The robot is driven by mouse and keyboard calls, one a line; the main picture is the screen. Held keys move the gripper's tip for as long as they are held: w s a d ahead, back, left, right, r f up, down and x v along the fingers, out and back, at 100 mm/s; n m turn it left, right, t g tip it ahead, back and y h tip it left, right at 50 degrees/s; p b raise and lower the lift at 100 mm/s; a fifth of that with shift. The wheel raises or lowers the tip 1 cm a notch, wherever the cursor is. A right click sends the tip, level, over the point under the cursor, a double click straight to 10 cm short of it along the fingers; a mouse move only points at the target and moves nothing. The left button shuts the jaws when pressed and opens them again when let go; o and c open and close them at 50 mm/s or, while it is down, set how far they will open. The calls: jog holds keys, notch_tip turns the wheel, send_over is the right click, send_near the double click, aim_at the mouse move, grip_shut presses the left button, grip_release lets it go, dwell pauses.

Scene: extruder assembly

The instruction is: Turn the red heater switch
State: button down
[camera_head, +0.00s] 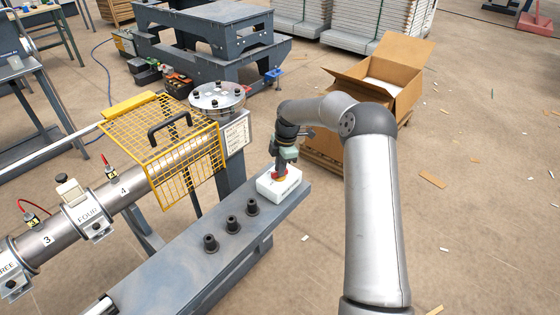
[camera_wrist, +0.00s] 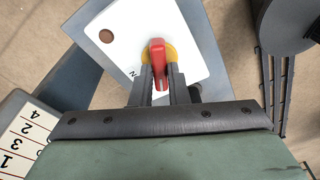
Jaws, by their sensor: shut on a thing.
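The red heater switch (camera_wrist: 157,58) is a red handle on a yellow round base (camera_wrist: 171,50), set on a white box (camera_wrist: 125,35). In the head view the white box (camera_head: 279,187) sits at the far end of the grey bench, and a bit of the red and yellow switch (camera_head: 281,176) shows under my gripper. My gripper (camera_wrist: 161,83) points down at the switch, and its two fingers are shut on the red handle. The handle lies roughly along the fingers in the wrist view. Part of the lettering on the box is hidden by the fingers.
Several dark knobs (camera_head: 231,224) stand on the grey bench (camera_head: 178,267) near the box. A yellow mesh guard (camera_head: 165,150) covers the barrel end to the left. A cardboard box (camera_head: 400,65) stands behind my arm. A numbered plate (camera_wrist: 22,133) shows at lower left in the wrist view.

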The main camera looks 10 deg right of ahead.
jog(key=n, duration=0.4)
jog(key=shift+r+g+p, duration=0.1)
jog(key=shift+g+p, duration=0.2)
jog(key=shift+p, duration=0.1)
jog(key=c, duration=1.4)
grip_release()
jog(key=shift+r+p, duration=1.6)
jog(key=shift+r, duration=1.35)
